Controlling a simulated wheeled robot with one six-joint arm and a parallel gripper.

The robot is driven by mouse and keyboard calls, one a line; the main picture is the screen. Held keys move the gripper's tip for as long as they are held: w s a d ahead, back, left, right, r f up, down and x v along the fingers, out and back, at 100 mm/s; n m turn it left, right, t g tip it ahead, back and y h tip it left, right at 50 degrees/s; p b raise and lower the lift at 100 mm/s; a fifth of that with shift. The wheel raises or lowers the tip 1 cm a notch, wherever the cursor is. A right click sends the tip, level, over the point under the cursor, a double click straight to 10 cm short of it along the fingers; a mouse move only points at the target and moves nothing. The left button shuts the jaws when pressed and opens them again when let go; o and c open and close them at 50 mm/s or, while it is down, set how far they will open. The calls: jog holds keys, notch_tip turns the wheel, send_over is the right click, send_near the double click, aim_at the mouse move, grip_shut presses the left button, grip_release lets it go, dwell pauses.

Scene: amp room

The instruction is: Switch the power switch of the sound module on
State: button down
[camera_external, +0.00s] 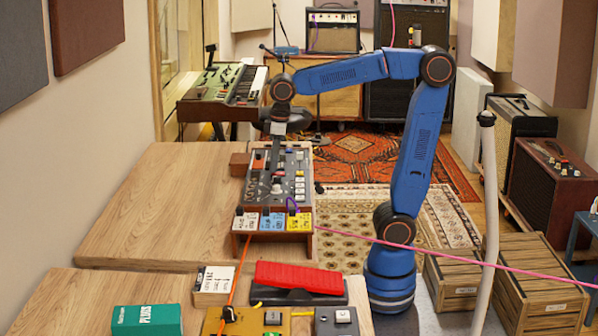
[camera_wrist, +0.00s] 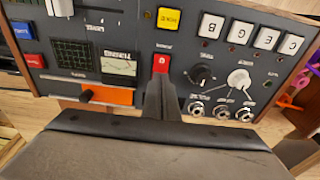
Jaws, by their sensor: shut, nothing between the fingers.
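The sound module (camera_external: 292,172) is a dark panel with knobs, buttons and sockets, standing on the wooden table. In the wrist view its panel (camera_wrist: 140,53) appears upside down. A small red switch (camera_wrist: 160,62) with a white mark sits near the panel's middle; its small label is too blurred to read. My gripper (camera_wrist: 163,84) is shut and empty, with its fingertips just below the red switch in the picture. I cannot tell whether they touch it. In the external view my gripper (camera_external: 276,146) reaches down over the module's far part and hides some of it.
On the panel, a yellow button (camera_wrist: 169,19), white lettered buttons (camera_wrist: 212,25), a black knob (camera_wrist: 202,75) and a white knob (camera_wrist: 239,78) surround the switch. An orange slider plate (camera_wrist: 118,97) lies to its left. Coloured pedals (camera_external: 272,222) stand at the module's near end. The table's left side is clear.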

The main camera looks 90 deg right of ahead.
jog(key=shift+w+f, duration=0.1)
jog(key=shift+f, duration=0.05)
dwell(0.5)
jog(key=shift+s+r, duration=0.2)
jog(key=shift+s, duration=0.6)
jog(key=shift+r, duration=0.1)
notch_tip(320, 180, up, 14)
jog(key=w, duration=0.1)
jog(key=shift+w, duration=0.35)
jog(key=shift+s+f, duration=0.1)
jog(key=shift+f, duration=0.1)
jog(key=shift+t, duration=0.7)
jog(key=s+f, duration=0.9)
jog(key=s, duration=0.1)
jog(key=s+f+t, duration=0.2)
jog(key=s+f, duration=0.7)
jog(key=f, duration=0.3)
jog(key=shift+f, duration=0.15)
jog(key=c, duration=2.5)
grip_release()
jog(key=shift+s+d, duration=0.1)
